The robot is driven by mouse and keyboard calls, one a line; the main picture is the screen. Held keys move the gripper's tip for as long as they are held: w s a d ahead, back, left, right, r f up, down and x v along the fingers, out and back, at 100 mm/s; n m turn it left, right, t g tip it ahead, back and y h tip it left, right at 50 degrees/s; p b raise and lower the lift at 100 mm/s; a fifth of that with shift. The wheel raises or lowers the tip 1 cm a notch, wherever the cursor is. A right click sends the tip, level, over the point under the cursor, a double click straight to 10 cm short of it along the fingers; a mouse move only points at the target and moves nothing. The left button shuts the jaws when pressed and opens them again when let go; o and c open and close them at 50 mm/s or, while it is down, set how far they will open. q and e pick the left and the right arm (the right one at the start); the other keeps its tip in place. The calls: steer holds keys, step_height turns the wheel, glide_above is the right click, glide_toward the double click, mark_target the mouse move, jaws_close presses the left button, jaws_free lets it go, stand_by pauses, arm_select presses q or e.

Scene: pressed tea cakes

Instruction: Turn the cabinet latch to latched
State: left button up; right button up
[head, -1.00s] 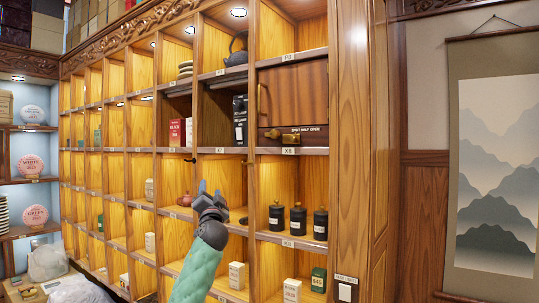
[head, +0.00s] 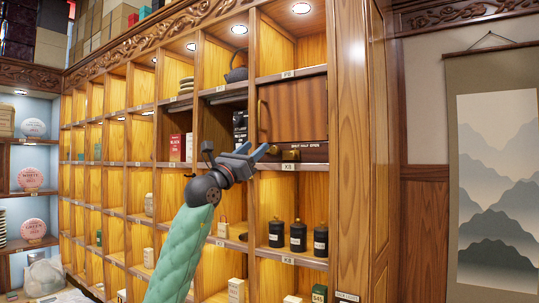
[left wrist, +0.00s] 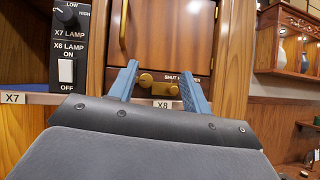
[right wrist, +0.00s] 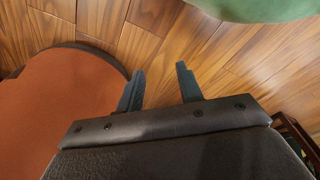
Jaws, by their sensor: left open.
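The cabinet door (head: 293,106) is a brown wooden panel with an upright brass handle, and it looks closed. A brass latch piece (head: 290,155) lies roughly level on the dark strip below the door. The left wrist view shows this latch (left wrist: 160,86) close up, with a round knob at its left end, under partly hidden "SHUT" lettering. My left gripper (head: 256,150) is open, just left of the latch in the head view. In the left wrist view its fingers flank the latch; contact cannot be told. My right gripper (right wrist: 160,71) is open and empty above the floor.
A black lamp panel (left wrist: 69,45) with a knob and a white switch is left of the door. Black jars (head: 298,236) stand on the shelf below. A red box (head: 177,147) and a teapot (head: 236,73) are on nearby shelves. A round orange-brown surface (right wrist: 60,110) is below my right gripper.

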mark_target(272, 152)
arm_select(q)
steer(key=w+d+y+p, duration=0.1)
steer(key=w, duration=0.1)
steer(key=w+d+p, duration=0.1)
steer(key=w, duration=0.2)
steer(key=w+d+f+g+y+p, duration=0.1)
steer(key=w+p, duration=0.1)
steer(key=shift+w+d+y, duration=0.25)
steer(key=shift+w+y, duration=0.05)
steer(key=shift+w, duration=0.05)
steer(key=shift+w+d+r, duration=0.15)
steer(key=shift+w+d, duration=0.1)
steer(key=shift+w, duration=0.15)
arm_select(e)
steer(key=s+d+f, duration=0.3)
steer(key=s+f, duration=0.2)
steer(key=shift+s+f+t, duration=0.25)
steer(key=shift+f+t, duration=0.05)
steer(key=shift+f, duration=0.05)
arm_select(q)
steer(key=c, duration=1)
arm_select(e)
steer(key=shift+d, duration=0.15)
